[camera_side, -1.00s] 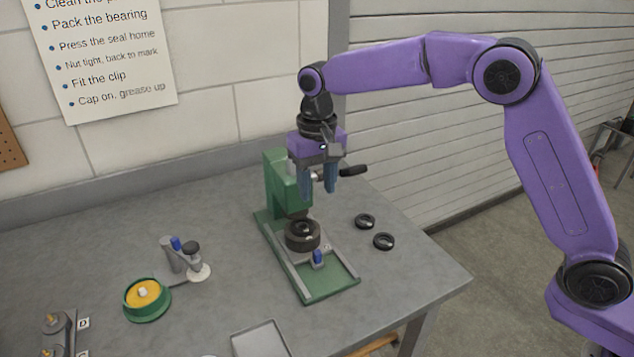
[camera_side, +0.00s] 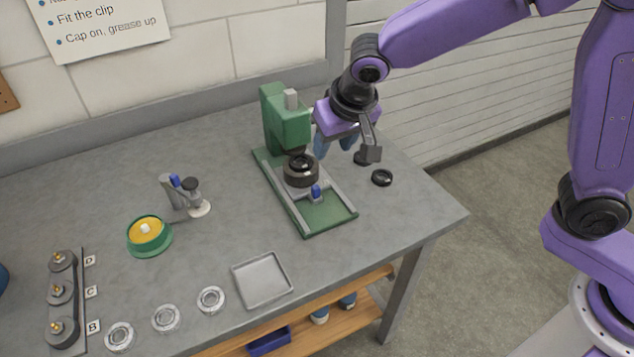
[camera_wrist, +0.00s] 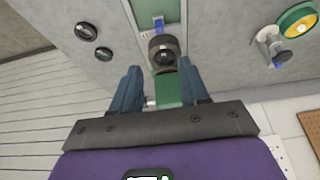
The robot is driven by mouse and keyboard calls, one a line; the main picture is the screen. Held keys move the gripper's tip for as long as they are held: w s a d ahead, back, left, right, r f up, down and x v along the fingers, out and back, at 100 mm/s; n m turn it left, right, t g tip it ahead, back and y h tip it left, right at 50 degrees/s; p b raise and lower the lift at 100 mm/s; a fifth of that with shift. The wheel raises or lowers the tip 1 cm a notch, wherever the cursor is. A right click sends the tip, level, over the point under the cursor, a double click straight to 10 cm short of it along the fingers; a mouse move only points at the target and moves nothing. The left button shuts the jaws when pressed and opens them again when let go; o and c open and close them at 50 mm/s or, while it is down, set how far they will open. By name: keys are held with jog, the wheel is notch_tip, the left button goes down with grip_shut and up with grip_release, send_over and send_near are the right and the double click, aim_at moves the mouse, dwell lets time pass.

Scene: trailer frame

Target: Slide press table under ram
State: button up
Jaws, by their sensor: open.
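The green press (camera_side: 287,118) stands on the bench with its railed base (camera_side: 328,217) running toward the front. A dark round piece (camera_side: 300,170) sits between the rails just in front of the press head. A blue knob (camera_side: 316,191) stands in front of it; the table under them is hard to make out. The wrist view also shows the dark piece (camera_wrist: 163,52) and blue knob (camera_wrist: 158,22). My gripper (camera_side: 335,148) is open and empty, tilted, beside the press head on its right. In the wrist view, the green head lies between my fingers (camera_wrist: 158,85). Contact cannot be told.
Two black rings (camera_side: 382,177) lie right of the press, one partly behind my gripper. A grey tray (camera_side: 263,279) lies in front. A green-rimmed yellow dish (camera_side: 149,234) and a small stand (camera_side: 186,195) are at left. Bench between them is clear.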

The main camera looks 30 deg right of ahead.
aim_at(316, 186)
jog(key=x, duration=1.7)
grip_shut()
